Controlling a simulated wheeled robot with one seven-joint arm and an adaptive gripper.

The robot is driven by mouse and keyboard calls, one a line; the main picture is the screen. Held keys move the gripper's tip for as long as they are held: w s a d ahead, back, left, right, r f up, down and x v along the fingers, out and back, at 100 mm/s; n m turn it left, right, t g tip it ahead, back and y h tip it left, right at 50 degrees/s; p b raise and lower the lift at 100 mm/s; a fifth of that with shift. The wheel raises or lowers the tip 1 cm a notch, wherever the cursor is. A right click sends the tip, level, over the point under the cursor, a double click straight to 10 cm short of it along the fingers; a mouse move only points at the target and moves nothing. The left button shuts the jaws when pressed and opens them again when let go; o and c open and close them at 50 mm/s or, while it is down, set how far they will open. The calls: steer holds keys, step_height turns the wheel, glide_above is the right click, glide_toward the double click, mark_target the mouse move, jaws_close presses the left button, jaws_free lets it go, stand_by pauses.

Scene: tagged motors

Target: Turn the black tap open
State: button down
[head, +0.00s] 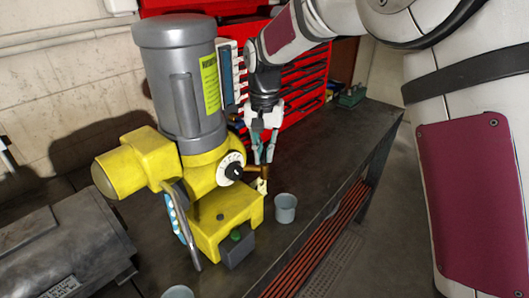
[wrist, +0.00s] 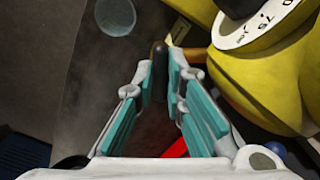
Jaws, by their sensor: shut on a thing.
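The yellow motor (head: 218,205) with a grey cylinder (head: 180,85) on top stands on the workbench. A brass-coloured pipe (wrist: 200,60) comes out of its side, and the dark tap handle (wrist: 159,52) stands beside that pipe in the wrist view. My gripper (head: 264,158) points down at the motor's right side in the head view, just beside the white dial. In the wrist view my gripper (wrist: 157,72) has its fingertips closed in on both sides of the tap handle. In the head view my fingers hide most of the handle.
The white numbered dial (head: 231,166) is close to my fingers. A small grey cup (head: 286,208) stands on the dark workbench (head: 325,165), near its front edge. A red tool cabinet (head: 305,90) stands behind. A grey machine (head: 62,250) lies at left. The bench's right end is mostly clear.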

mark_target(264, 153)
steer(key=n+b, duration=0.1)
steer(key=n, duration=0.4)
steer(key=shift+n, duration=0.3)
steer(key=n, duration=0.5)
steer(key=shift+a+r+b, duration=0.1)
steer(key=shift+b, duration=0.3)
steer(key=shift+n, duration=0.4)
steer(key=c, duration=1.6)
jaws_free()
steer(key=shift+c, duration=0.2)
step_height(264, 153, up, 12)
